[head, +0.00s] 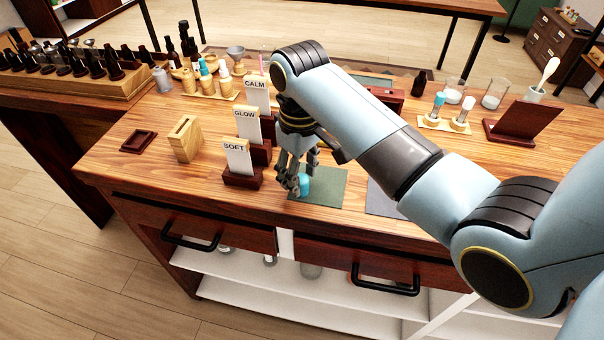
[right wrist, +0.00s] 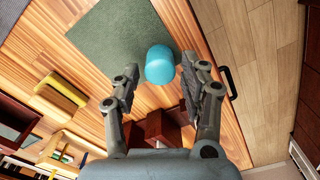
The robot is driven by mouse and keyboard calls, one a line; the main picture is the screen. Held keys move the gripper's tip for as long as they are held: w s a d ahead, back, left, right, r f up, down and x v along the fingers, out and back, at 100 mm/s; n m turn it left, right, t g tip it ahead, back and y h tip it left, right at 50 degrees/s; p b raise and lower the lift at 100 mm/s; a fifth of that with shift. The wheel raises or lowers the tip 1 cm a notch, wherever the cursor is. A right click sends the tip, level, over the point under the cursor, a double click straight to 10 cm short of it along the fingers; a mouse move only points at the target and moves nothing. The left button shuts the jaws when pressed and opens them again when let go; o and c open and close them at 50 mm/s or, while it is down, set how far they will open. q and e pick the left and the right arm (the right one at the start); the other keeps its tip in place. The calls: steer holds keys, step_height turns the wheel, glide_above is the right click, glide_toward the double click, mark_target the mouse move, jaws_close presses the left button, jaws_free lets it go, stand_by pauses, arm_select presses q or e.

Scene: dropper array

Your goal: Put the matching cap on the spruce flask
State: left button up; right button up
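A bright blue, rounded cylindrical piece (head: 305,185) is at the green mat (head: 331,184) near the counter's front edge. In the right wrist view the same blue piece (right wrist: 159,64) is between my fingertips, with a small gap on each side. My right gripper (head: 291,184) points down beside it; its fingers also show spread in the right wrist view (right wrist: 160,82). I cannot tell whether the blue piece is a cap or part of a flask. I cannot pick out a spruce flask. My left gripper is not in view.
Card stands marked SOFT (head: 238,157), GLOW (head: 246,124) and CALM (head: 256,92) stand left of the gripper. A wooden rack with bottles (head: 208,88) is behind. A small rack with two capped vials (head: 445,123) and a dark red stand (head: 523,121) are at right.

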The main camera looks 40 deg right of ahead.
mark_target(301, 179)
steer(key=c, duration=0.8)
steer(key=shift+r+p, duration=0.65)
steer(key=shift+r, duration=0.55)
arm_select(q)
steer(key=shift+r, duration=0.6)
arm_select(e)
steer(key=shift+r, duration=1.3)
steer(key=shift+s, duration=0.1)
